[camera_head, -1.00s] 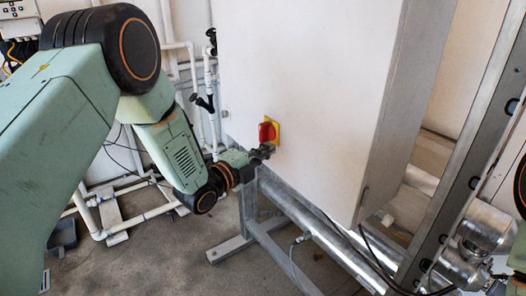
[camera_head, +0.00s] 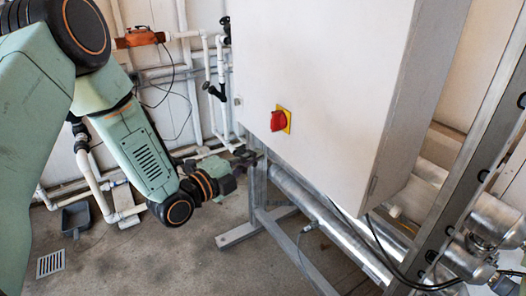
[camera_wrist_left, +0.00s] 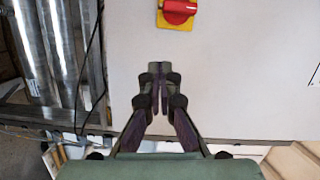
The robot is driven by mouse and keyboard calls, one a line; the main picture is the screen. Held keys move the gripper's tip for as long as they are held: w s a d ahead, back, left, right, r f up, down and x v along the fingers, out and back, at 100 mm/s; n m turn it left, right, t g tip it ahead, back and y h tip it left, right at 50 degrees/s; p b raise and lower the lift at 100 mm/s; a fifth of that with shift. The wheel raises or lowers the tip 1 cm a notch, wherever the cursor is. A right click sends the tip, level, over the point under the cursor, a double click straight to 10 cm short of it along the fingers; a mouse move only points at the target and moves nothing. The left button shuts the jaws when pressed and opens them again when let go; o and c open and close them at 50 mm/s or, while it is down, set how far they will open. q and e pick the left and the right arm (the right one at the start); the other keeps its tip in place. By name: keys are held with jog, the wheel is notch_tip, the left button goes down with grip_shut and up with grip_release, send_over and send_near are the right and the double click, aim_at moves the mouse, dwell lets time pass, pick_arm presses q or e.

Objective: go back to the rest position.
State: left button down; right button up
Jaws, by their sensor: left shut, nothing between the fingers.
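My left gripper (camera_head: 245,158) is shut and empty. In the head view it is at the lower left edge of the white cabinet, below and to the left of the red rotary switch (camera_head: 279,121) on its yellow plate. In the left wrist view my left gripper (camera_wrist_left: 161,72) points toward the cabinet face, with its fingertips together. The red switch (camera_wrist_left: 180,8) is at the top of that view, beyond the fingertips and apart from them. My right gripper is not in view.
The white cabinet (camera_head: 330,60) stands on a grey metal frame (camera_head: 262,225). White pipes (camera_head: 205,95) run along the back wall. Metal pipes (camera_head: 330,215) pass under the cabinet, and a metal post (camera_head: 470,150) stands at the right. Floor at the lower left is mostly clear, with a drain grate (camera_head: 50,263).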

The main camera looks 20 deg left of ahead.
pick_arm(q)
jog(key=s+f+n+g+y+b, duration=0.1)
jog(key=s+f+n+g+y, duration=0.1)
jog(key=s+f+n+g, duration=0.4)
jog(key=s+f+n+g+y, duration=0.1)
jog(key=s+f+n+y, duration=0.2)
jog(key=s+f+n, duration=0.55)
jog(key=s+f+n+g, duration=0.2)
jog(key=s+f, duration=0.3)
jog(key=s, duration=0.3)
jog(key=s+f+n+g+y+b, duration=0.1)
jog(key=s+f+n+g, duration=0.2)
jog(key=s, duration=0.5)
jog(key=s+f+n+g+y+b, duration=0.1)
jog(key=s+f+g, duration=0.3)
jog(key=s+f, duration=0.4)
jog(key=shift+s+a+n, duration=0.25)
jog(key=shift+a+n, duration=0.2)
jog(key=shift+n, duration=0.3)
jog(key=shift+s+r, duration=0.1)
